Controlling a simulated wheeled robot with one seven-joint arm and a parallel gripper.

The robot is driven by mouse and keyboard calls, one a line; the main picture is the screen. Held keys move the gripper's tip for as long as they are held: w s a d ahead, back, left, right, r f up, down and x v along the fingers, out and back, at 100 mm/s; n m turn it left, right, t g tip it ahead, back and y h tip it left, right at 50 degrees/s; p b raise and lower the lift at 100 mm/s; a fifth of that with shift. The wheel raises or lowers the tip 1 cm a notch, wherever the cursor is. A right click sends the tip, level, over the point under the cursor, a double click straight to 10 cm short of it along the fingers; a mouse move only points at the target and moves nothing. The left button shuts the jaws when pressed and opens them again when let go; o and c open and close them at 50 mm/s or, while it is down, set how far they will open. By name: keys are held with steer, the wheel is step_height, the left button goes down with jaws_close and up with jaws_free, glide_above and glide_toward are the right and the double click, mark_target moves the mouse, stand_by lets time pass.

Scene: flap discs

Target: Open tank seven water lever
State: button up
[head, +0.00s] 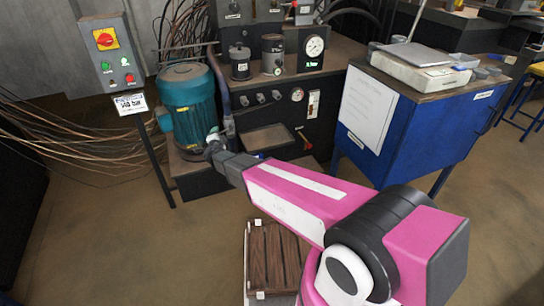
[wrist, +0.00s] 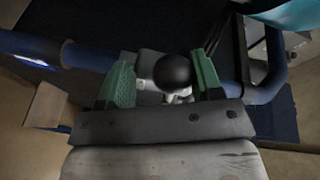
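A round black knob (wrist: 172,73) shows in the wrist view on a pale metal fitting; it looks like the end of a lever. My gripper (wrist: 160,82) has its two green fingers spread, one on each side of the knob. A gap shows at the left finger; the right finger is close to the knob, and I cannot tell if it touches. In the head view my gripper (head: 212,144) is beside a dark blue pipe, low in front of the teal motor. The lever is not clear there, and no tank seven label is readable.
The teal motor (head: 188,100) and a dark panel with gauges (head: 262,110) stand behind my gripper. A blue cabinet (head: 425,120) is at the right, a control box on a post (head: 106,55) at the left. Blue pipe (wrist: 90,56) runs close to my fingers. Loose cables lie at the left.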

steer(key=s+f+n, duration=0.1)
steer(key=s+n, duration=0.1)
steer(key=s, duration=0.9)
steer(key=s+d+n+g+y, duration=0.1)
steer(key=s+d+n+g, duration=0.1)
steer(key=d, duration=0.6)
steer(key=s+d+r+n+g+y, duration=0.1)
steer(key=s+d+n+g, duration=0.1)
steer(key=d+n+g, duration=0.3)
steer(key=s+d+n+g+y, duration=0.1)
steer(key=d+n+g, duration=0.3)
steer(key=d, duration=0.8)
steer(key=shift+s+r+g, duration=0.15)
steer(key=shift+s+g, duration=0.35)
steer(key=shift+s, duration=0.05)
steer(key=shift+d, duration=0.1)
